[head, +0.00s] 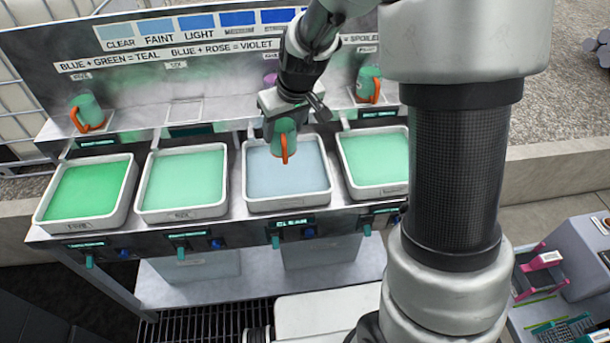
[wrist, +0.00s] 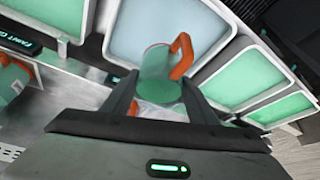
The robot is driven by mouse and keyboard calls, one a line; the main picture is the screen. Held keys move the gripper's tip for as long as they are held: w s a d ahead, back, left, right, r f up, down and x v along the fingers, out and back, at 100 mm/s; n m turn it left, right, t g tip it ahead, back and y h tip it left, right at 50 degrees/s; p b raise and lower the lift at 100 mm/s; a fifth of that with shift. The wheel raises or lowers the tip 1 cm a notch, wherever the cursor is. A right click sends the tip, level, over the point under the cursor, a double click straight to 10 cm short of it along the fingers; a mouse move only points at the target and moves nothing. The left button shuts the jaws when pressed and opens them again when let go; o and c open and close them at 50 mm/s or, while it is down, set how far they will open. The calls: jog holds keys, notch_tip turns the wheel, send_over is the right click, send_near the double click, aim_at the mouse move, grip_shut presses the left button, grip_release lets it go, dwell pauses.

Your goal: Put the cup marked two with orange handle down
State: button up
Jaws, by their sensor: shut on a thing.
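My gripper (head: 284,122) is shut on a green translucent cup (head: 287,141) with an orange handle. It holds the cup over the pale blue tub (head: 288,203), third from the left. In the wrist view the cup (wrist: 158,70) sits between the two fingers of my gripper (wrist: 160,103), its orange handle to the upper right. No number on this cup is readable. A similar orange-handled cup (head: 86,108) stands on the left shelf, and another (head: 366,80) on the right shelf.
Tubs of green liquid stand at the far left (head: 130,195), second (head: 222,207) and right (head: 347,176). A bare, outlined shelf place (head: 183,111) lies behind the second tub. A purple item (head: 270,79) shows partly behind my arm. The back panel (head: 120,75) rises behind the shelves.

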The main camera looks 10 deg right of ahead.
jog(key=shift+s+f, duration=0.15)
jog(key=shift+f, duration=0.25)
notch_tip(320, 180, down, 9)
jog(key=shift+f+b, duration=0.2)
jog(key=shift+b, duration=0.35)
jog(key=shift+f, duration=0.1)
jog(key=shift+f, duration=0.15)
jog(key=o, duration=1)
jog(key=shift+o, duration=0.2)
